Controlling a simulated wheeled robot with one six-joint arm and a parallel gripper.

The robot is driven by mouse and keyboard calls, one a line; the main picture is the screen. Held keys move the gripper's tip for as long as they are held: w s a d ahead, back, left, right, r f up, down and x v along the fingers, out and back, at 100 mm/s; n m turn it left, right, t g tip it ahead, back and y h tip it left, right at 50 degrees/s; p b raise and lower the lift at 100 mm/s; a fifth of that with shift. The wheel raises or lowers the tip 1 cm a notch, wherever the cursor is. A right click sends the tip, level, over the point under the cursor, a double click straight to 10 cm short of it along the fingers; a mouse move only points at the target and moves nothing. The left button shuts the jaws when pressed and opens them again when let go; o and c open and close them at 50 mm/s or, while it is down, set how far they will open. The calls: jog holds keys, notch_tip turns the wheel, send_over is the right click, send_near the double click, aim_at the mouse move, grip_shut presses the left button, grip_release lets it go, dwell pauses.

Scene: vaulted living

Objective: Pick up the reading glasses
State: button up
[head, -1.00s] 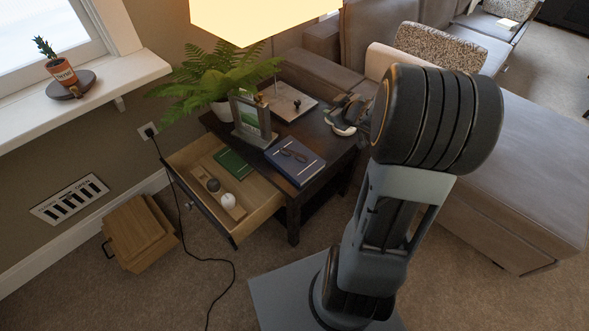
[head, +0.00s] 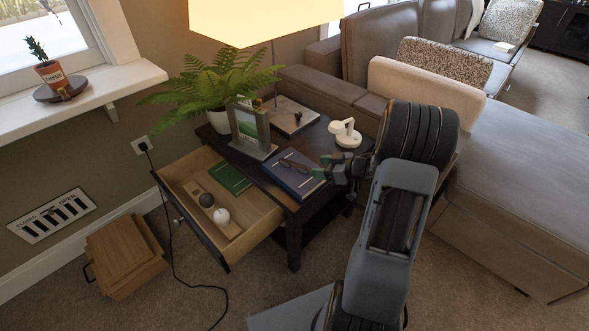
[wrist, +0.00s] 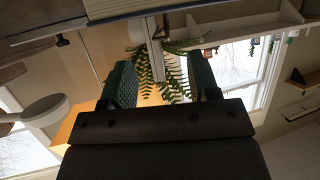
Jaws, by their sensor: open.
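The dark-framed reading glasses (head: 295,165) lie on a blue book (head: 291,181) on the dark side table. My gripper (head: 325,168) is just right of the book and the glasses, its fingers pointing left toward them. It is open and empty. In the wrist view my gripper (wrist: 162,72) shows two green-padded fingers spread apart.
A picture frame (head: 247,128) and potted fern (head: 215,85) stand behind the book. A white rounded object (head: 345,133) stands behind my gripper. The open drawer (head: 253,222) holds a green book (head: 230,177) and two balls. A sofa (head: 510,190) is at right.

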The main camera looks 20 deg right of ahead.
aim_at(307, 167)
jog(key=b+x, duration=0.2)
jog(key=x, duration=0.3)
jog(key=shift+s+a+f+b, duration=0.1)
jog(key=shift+f+b, duration=0.1)
jog(key=shift+b, duration=0.1)
jog(key=shift+w+a, duration=0.25)
jog(key=shift+w, duration=0.1)
jog(key=c, duration=1)
